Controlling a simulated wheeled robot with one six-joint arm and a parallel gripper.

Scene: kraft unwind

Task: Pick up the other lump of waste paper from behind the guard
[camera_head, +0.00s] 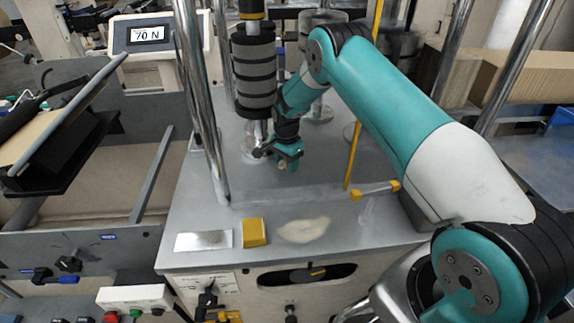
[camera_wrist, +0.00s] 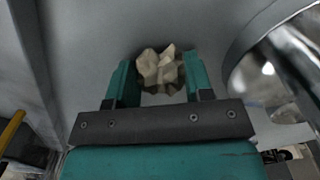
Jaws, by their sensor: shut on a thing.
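My gripper (camera_wrist: 160,88) is shut on a crumpled beige lump of waste paper (camera_wrist: 158,66), which sits between the two teal fingers in the wrist view. In the head view my gripper (camera_head: 287,165) is low over the grey metal deck, beside the foot of the black-banded roller column. The lump (camera_head: 283,165) shows there only as a small pale bit at the fingertips. I cannot tell whether it touches the deck. The yellow upright bar (camera_head: 354,150), perhaps the guard's edge, stands to the right of my gripper.
The black-banded roller column (camera_head: 254,75) is close by my gripper. A chrome post (camera_head: 202,110) stands to the left. On the front ledge are a yellow block (camera_head: 254,232), a metal plate (camera_head: 204,240) and a pale patch (camera_head: 303,230). A shiny cylinder (camera_wrist: 265,75) is near on the right in the wrist view.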

